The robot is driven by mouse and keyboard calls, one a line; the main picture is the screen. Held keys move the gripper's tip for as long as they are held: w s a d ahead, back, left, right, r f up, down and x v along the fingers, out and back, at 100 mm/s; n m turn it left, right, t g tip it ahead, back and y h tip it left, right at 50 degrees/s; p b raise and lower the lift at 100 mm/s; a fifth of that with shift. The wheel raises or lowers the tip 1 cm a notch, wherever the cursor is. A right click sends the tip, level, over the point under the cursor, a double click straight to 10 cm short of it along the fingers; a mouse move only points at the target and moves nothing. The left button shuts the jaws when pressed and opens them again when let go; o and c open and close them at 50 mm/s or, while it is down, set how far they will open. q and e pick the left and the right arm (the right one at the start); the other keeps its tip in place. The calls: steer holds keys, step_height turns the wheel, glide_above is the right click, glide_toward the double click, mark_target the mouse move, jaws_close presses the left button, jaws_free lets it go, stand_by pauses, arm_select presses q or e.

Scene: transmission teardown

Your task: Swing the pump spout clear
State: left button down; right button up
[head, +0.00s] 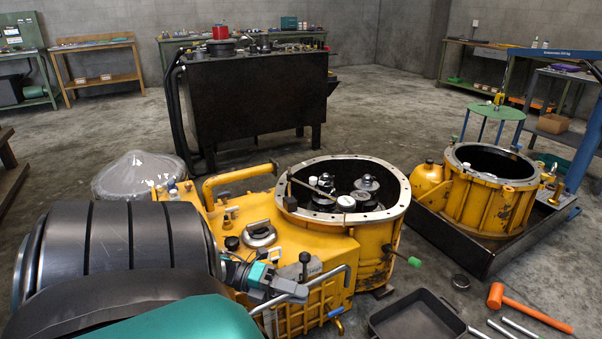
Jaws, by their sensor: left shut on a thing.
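The yellow transmission case (285,240) stands on the floor in the middle, with its round flanged opening facing up. My left arm comes in from the lower left and covers part of the case. My left gripper (292,291) is low over the front of the case. It is shut on a grey bent tube (344,272), which looks like the pump spout; the contact is small and partly hidden. A dark-topped upright fitting (305,258) stands just behind the tube. My right gripper is not in view.
A black tray (417,318) and an orange mallet (530,308) lie at the front right. A second yellow housing (488,190) stands in a dark drip tray (455,242) at the right. A black tank (255,95) stands behind. Open floor lies between them.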

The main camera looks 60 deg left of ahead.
arm_select(q)
steer(key=shift+d+m+g+h, duration=0.8)
steer(key=shift+d+g, duration=0.2)
steer(key=shift+d, duration=0.15)
steer(key=c, duration=1.1)
jaws_free()
steer(key=shift+s+a+b, duration=0.1)
steer(key=shift+b, duration=0.2)
